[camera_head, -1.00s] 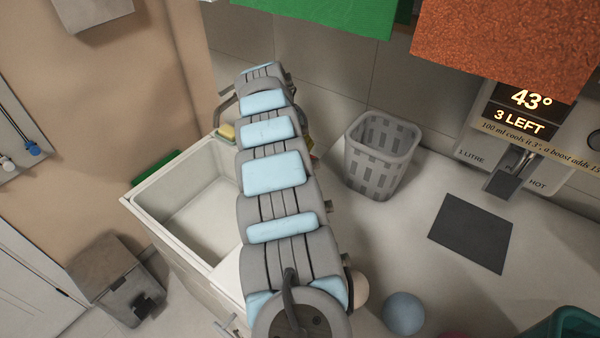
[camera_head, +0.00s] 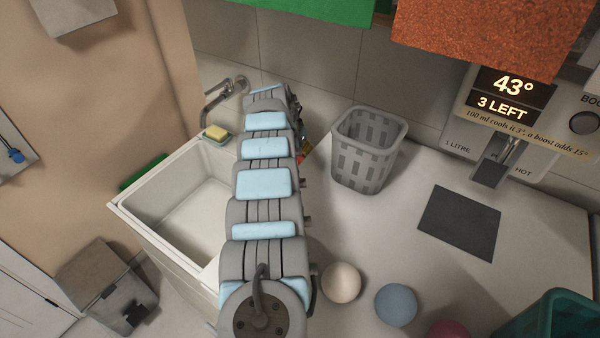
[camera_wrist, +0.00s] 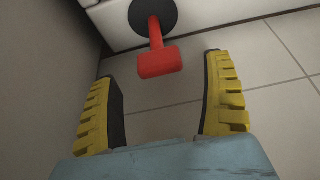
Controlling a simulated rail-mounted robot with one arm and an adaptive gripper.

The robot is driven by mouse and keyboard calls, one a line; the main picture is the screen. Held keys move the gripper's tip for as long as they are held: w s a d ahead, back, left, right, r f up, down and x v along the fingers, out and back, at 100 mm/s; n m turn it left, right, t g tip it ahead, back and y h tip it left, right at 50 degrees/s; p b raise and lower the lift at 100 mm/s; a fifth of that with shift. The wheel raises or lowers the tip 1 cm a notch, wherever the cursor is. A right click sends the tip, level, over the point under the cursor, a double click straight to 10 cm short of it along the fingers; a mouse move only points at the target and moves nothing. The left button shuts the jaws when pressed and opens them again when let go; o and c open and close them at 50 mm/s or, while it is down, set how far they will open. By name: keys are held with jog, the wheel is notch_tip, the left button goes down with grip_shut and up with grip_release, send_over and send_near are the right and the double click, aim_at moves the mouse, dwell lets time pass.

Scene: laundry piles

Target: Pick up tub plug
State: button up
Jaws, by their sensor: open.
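In the wrist view a red T-shaped handle (camera_wrist: 157,60) stands out from a black round disc (camera_wrist: 153,16) on a white surface. It looks like the tub plug, though I cannot be sure. My gripper (camera_wrist: 160,80) is open, with its yellow ridged fingers spread wide. The red crossbar lies just ahead of and between the fingertips, not touching either finger. Nothing is held.
A white sink tub (camera_head: 133,208) stands left of my arm, with a tap (camera_head: 212,98) and a sponge (camera_head: 215,132) at its back corner. Right of my arm are a grey basket (camera_head: 366,150), a dark mat (camera_head: 459,222) and several balls.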

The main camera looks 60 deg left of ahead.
jog(key=shift+w+a+f+b, duration=0.1)
jog(key=shift+a+f+b, duration=0.1)
jog(key=shift+f+b, duration=0.35)
jog(key=b+x, duration=0.1)
jog(key=b, duration=0.2)
jog(key=shift+w+f, duration=0.2)
jog(key=shift+f, duration=0.15)
jog(key=c, duration=1.4)
